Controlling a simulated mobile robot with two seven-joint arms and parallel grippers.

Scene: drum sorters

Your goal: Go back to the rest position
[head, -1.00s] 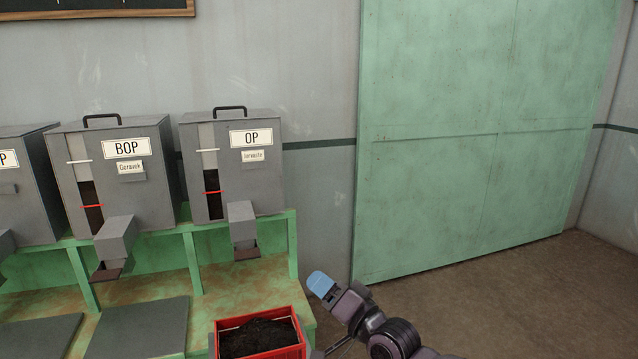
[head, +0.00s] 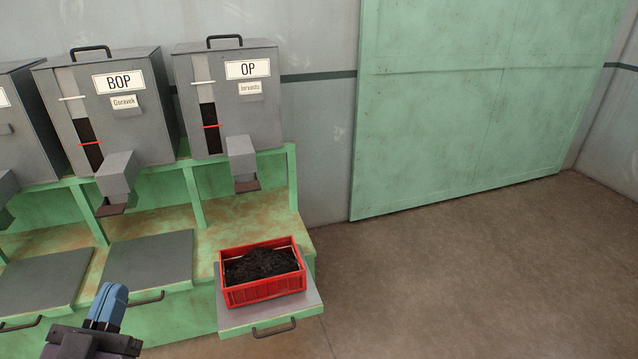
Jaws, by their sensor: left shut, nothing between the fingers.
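My left gripper (head: 108,304) shows at the bottom left, its blue fingers shut together with nothing seen between them. It appears in front of the green bench, below the BOP drum (head: 110,110), and apart from the red crate. My right gripper is not in view. The red crate (head: 265,292) holds dark loose material and stands on a grey pull-out shelf (head: 305,305) at the front of the bench. The OP drum (head: 262,118) stands behind the crate, with its spout above the bench.
The green bench (head: 292,180) carries several grey drums along the wall. Grey plates (head: 150,258) with handles lie along its front. The pull-out shelf sticks out toward me. Brown floor (head: 450,270) is clear to the right, before a large green door (head: 460,110).

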